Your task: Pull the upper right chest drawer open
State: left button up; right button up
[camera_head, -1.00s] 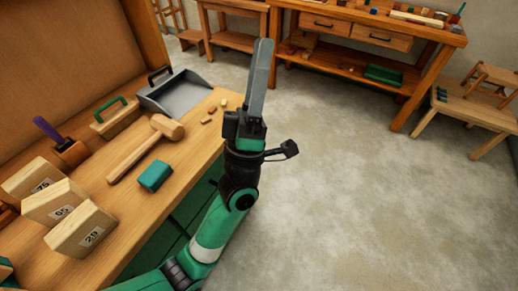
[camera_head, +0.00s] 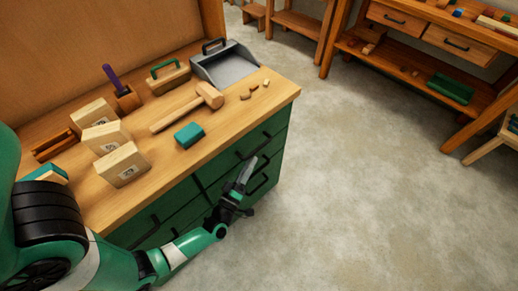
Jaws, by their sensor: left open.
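The green chest (camera_head: 283,148) stands under a wooden top, with its drawers facing the front right. The upper right chest drawer (camera_head: 270,129) lies just below the top's edge and looks closed, with a dark bar handle (camera_head: 255,145). My left gripper (camera_head: 247,168) is open, in front of the right-hand drawers and just below the upper right handle. It appears empty and apart from the handle, though the exact gap is hard to judge. It partly covers the lower right drawer. My right gripper is not in view.
The top holds a mallet (camera_head: 185,108), a teal block (camera_head: 189,135), numbered wooden blocks (camera_head: 121,165), a dustpan (camera_head: 228,66) and small wood pieces. The concrete floor (camera_head: 350,190) right of the chest is clear. Another workbench (camera_head: 420,70) stands at the back right.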

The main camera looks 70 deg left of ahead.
aim_at(259, 147)
pick_arm(q)
jog(key=b+x, duration=0.1)
jog(key=x, duration=0.6)
jog(key=shift+d, duration=0.1)
jog(key=shift+c, duration=0.2)
grip_shut()
dwell(0.9)
